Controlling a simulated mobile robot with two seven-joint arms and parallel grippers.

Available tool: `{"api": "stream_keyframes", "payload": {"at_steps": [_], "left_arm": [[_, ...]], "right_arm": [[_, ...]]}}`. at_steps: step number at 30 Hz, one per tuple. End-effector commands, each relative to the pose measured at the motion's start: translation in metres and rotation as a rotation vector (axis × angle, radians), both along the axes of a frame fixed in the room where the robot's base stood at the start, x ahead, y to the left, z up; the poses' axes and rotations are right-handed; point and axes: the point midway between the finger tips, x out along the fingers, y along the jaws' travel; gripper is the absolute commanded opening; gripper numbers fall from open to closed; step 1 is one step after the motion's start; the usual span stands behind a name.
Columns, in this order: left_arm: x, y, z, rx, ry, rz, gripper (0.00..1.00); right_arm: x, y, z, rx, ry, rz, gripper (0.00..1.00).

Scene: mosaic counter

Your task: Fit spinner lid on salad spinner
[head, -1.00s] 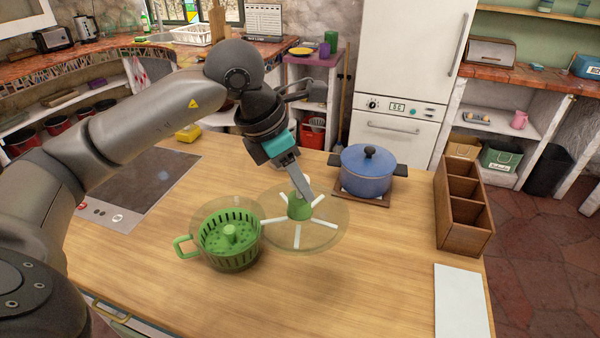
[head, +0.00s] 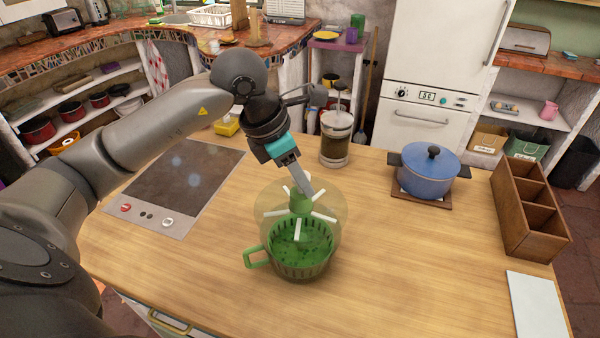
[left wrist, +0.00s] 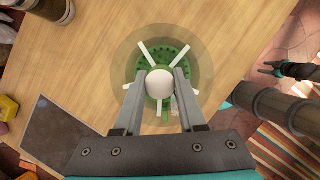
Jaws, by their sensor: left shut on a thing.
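The salad spinner (head: 303,266) is a green slotted bowl with a side handle at its left, standing upright on the wooden counter. The spinner lid (head: 326,217) is a clear disc with white spokes and a green hub. My left gripper (head: 302,191) is shut on the lid's knob, seen as a pale round top in the left wrist view (left wrist: 160,83). The lid overlaps the bowl's back part in the head view and lies over the green basket in the wrist view. It appears raised above the rim.
A glass jar-like press (head: 335,140) stands behind the lid. A blue pot (head: 428,178) sits on a trivet at right, near a wooden divided box (head: 530,212) and a white board (head: 537,305). A dark cooktop (head: 178,180) is at left. The counter around the bowl is clear.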

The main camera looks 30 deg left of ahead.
Motion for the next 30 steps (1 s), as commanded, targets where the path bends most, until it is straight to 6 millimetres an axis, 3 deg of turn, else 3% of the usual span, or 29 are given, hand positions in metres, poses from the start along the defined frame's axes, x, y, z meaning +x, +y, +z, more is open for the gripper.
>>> {"api": "stream_keyframes", "payload": {"at_steps": [16, 30], "left_arm": [[0.000, 0.000, -0.050, 0.000, -0.002, 0.000, 0.00], [0.000, 0.000, -0.053, 0.000, -0.001, 0.000, 0.00]], "right_arm": [[0.000, -0.004, -0.038, -0.005, 0.000, 0.001, 0.50], [0.000, -0.003, -0.042, -0.003, 0.000, 0.004, 0.50]]}}
